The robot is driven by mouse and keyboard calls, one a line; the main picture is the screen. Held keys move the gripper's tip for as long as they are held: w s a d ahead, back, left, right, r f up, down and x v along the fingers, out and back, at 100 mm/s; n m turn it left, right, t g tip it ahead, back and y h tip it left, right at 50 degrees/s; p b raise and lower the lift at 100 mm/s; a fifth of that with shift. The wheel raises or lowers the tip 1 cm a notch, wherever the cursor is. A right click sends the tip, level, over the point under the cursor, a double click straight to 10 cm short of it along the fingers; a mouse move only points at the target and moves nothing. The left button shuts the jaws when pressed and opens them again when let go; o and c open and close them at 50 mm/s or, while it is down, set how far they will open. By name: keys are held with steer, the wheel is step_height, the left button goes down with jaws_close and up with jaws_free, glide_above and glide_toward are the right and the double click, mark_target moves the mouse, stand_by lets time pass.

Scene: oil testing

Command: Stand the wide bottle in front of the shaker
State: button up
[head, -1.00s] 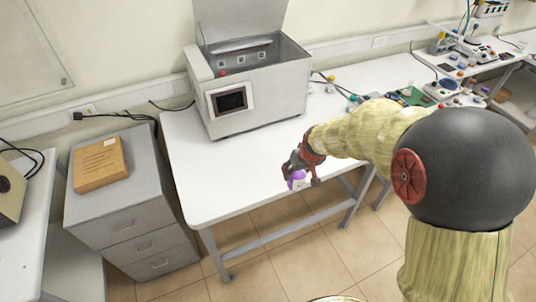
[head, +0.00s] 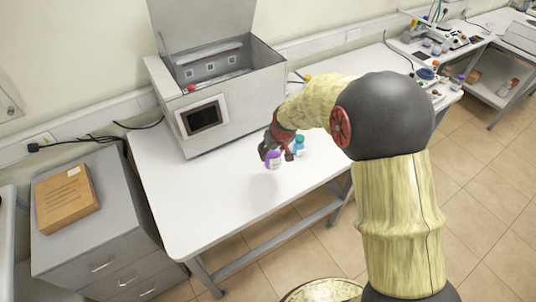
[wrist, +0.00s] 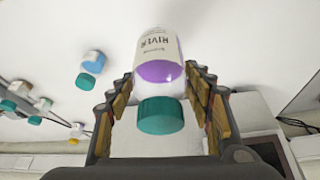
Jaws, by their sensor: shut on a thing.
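The wide bottle (head: 273,160), white-labelled with purple contents, is in my gripper (head: 276,152) in the head view. In the wrist view the bottle (wrist: 160,62) and its teal cap (wrist: 160,115) show between the two fingers (wrist: 163,95), which are shut on it. It hangs over the white table (head: 225,205), and a faint shadow lies below it, so it seems off the surface. The shaker (head: 225,122) is the grey box with a raised lid and dark screen, behind and left of the bottle. Part of it shows in the wrist view (wrist: 255,110).
A small blue bottle (head: 298,147) stands just right of my gripper; it also shows in the wrist view (wrist: 93,62). The table front and left of the gripper is clear. A drawer cabinet (head: 100,225) with a cardboard box (head: 67,202) stands at left.

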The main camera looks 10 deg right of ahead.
steer(key=shift+w+d+f, duration=0.2)
steer(key=shift+w+f, duration=1)
steer(key=shift+f, duration=0.45)
steer(key=shift+w+d+f, duration=0.15)
steer(key=shift+w+f, duration=1.1)
steer(key=shift+f, duration=0.35)
steer(key=shift+w+d+f, duration=0.2)
steer(key=shift+w+f, duration=1)
steer(key=shift+f, duration=0.45)
steer(key=shift+f, duration=0.2)
steer(key=o, duration=1.5)
